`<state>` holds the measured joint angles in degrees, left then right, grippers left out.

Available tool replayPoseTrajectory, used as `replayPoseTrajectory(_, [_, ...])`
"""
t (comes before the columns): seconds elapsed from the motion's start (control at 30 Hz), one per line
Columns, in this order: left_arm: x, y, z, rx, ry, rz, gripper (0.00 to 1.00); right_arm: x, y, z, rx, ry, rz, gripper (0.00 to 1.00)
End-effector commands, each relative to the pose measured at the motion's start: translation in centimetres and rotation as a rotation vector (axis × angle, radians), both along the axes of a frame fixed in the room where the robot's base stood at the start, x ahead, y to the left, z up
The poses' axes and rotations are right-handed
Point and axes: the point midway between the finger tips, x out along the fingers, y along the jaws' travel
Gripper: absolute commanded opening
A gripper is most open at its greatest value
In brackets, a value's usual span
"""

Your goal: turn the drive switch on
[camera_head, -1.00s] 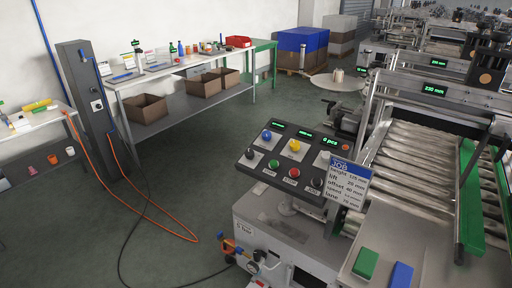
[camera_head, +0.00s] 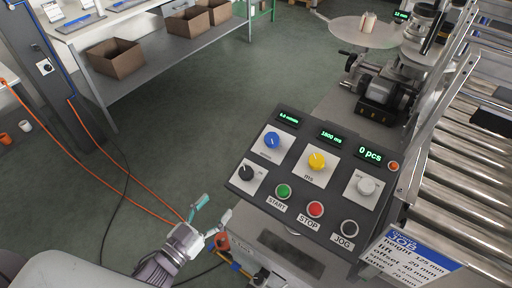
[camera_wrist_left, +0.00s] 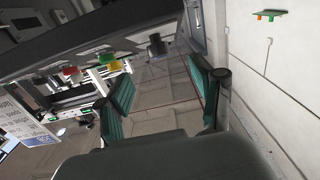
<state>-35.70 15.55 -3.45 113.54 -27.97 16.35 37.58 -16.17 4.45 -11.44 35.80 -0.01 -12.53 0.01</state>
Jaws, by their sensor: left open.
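A dark control panel (camera_head: 318,178) fills the centre of the head view. It carries a black rotary switch (camera_head: 247,173) at its left edge, a blue knob (camera_head: 272,141), a yellow knob (camera_head: 317,161) and a pale grey knob (camera_head: 366,187). I cannot read which one is labelled as the drive switch. Below are a green START button (camera_head: 283,191), a red STOP button (camera_head: 315,209) and a black JOG button (camera_head: 349,228). My left gripper (camera_head: 212,212) is open and empty, left of and apart from the panel. Its spread fingers (camera_wrist_left: 160,98) show in the left wrist view. My right gripper is not seen.
A job card (camera_head: 410,262) stands at the panel's lower right, beside a roller conveyor (camera_head: 470,160). An orange hose (camera_head: 125,180) crosses the floor at left. A bench with cardboard boxes (camera_head: 116,58) stands behind. The floor between bench and panel is open.

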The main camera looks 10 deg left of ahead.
Motion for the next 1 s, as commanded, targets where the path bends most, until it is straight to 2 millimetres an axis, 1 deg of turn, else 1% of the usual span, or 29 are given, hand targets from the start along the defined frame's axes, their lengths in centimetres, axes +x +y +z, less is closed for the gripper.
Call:
replayPoseTrajectory(0.07, [0.2, -0.2, 0.6, -0.003, -0.011, -0.007, 0.67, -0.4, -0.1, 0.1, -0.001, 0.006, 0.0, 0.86])
replayPoseTrajectory(0.17, [1.1, -0.6, 0.8, -0.005, -0.013, -0.007, 0.67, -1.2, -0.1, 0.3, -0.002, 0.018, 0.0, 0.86])
replayPoseTrajectory(0.27, [2.7, -1.1, 0.9, -0.004, -0.017, -0.007, 0.67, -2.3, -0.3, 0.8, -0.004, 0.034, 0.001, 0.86])
replayPoseTrajectory(0.3, [3.5, -1.4, 0.9, -0.003, -0.016, -0.006, 0.67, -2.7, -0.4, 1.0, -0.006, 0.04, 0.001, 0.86])
replayPoseTrajectory(0.4, [5.6, -2.1, 1.0, -0.004, -0.017, -0.007, 0.67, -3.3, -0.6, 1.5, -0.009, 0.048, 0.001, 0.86])
replayPoseTrajectory(0.53, [8.2, -3.1, 0.9, -0.003, -0.015, -0.006, 0.67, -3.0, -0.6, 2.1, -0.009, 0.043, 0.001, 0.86])
replayPoseTrajectory(0.7, [11.0, -4.1, 0.7, -0.004, -0.013, -0.006, 0.67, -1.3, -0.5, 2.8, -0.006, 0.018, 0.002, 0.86])
replayPoseTrajectory(0.8, [12.0, -4.5, 0.6, -0.004, -0.011, -0.005, 0.67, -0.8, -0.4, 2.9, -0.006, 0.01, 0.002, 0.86])
replayPoseTrajectory(0.9, [12.7, -4.7, 0.5, -0.003, -0.012, -0.005, 0.67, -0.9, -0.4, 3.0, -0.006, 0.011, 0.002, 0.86])
replayPoseTrajectory(1.0, [12.9, -4.8, 0.5, -0.003, -0.011, -0.006, 0.67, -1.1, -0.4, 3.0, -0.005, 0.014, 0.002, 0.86])
